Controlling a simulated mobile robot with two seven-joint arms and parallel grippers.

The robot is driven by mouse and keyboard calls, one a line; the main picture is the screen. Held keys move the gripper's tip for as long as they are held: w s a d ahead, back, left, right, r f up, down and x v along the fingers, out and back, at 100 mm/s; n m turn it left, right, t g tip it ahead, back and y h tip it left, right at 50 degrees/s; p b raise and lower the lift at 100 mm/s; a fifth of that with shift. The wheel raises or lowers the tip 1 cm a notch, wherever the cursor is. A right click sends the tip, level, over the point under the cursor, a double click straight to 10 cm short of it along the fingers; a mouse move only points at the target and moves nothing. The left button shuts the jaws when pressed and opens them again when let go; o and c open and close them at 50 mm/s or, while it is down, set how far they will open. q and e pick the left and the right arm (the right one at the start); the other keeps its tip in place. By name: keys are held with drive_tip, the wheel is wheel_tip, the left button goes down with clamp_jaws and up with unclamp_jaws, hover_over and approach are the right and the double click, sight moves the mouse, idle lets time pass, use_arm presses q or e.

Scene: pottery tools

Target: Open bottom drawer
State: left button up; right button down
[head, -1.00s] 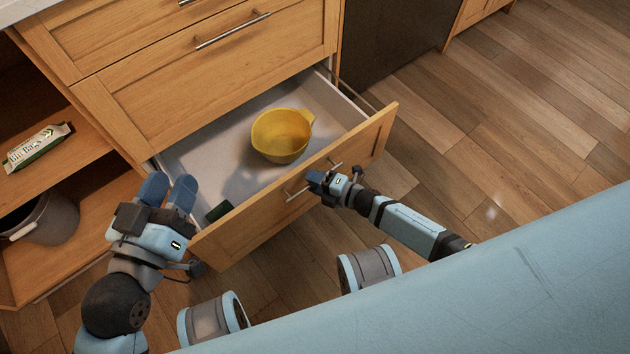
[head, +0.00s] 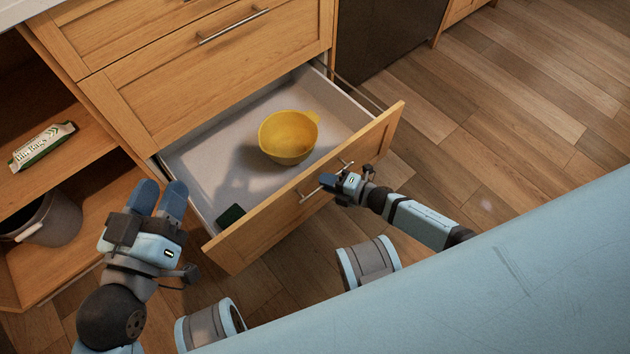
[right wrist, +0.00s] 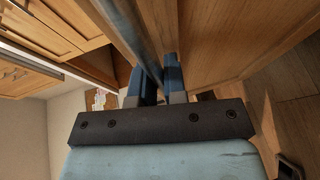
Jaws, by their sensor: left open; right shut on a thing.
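The bottom drawer (head: 270,228) is pulled well out of the wooden cabinet, its white inside showing. Its metal bar handle (head: 311,192) runs along the front panel. My right gripper (head: 330,182) is shut on the handle. In the right wrist view the blue fingers (right wrist: 158,84) sit on either side of the bar (right wrist: 130,35). My left gripper (head: 160,197) is open and empty, left of the drawer and apart from it. A yellow bowl (head: 288,137) and a small dark green item (head: 231,215) lie in the drawer.
Closed drawers (head: 215,80) sit above the open one. Open shelves at the left hold a bin bags pack (head: 43,146) and a grey bin (head: 50,220). The wooden floor (head: 530,130) to the right is clear.

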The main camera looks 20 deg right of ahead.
use_arm(q)
wheel_tip(320, 180, up, 2)
drive_tip(key=shift+s+a+r+t+p, duration=0.1)
drive_tip(key=shift+r+t+p, duration=0.1)
drive_tip(key=shift+t+p, duration=0.3)
use_arm(e)
drive_tip(key=s+d, duration=0.2)
drive_tip(key=s, duration=0.3)
drive_tip(key=shift+s, duration=0.4)
drive_tip(key=c, duration=1.2)
unclamp_jaws()
use_arm(q)
drive_tip(key=r+p, duration=0.2)
drive_tip(key=r+t+p, duration=0.1)
drive_tip(key=shift+a+n, duration=0.3)
drive_tip(key=shift+a, duration=0.05)
use_arm(e)
drive_tip(key=v, duration=1.3)
drive_tip(key=shift+s+d+r, duration=0.2)
drive_tip(key=shift+s+d, duration=0.05)
drive_tip(key=shift+d, duration=0.05)
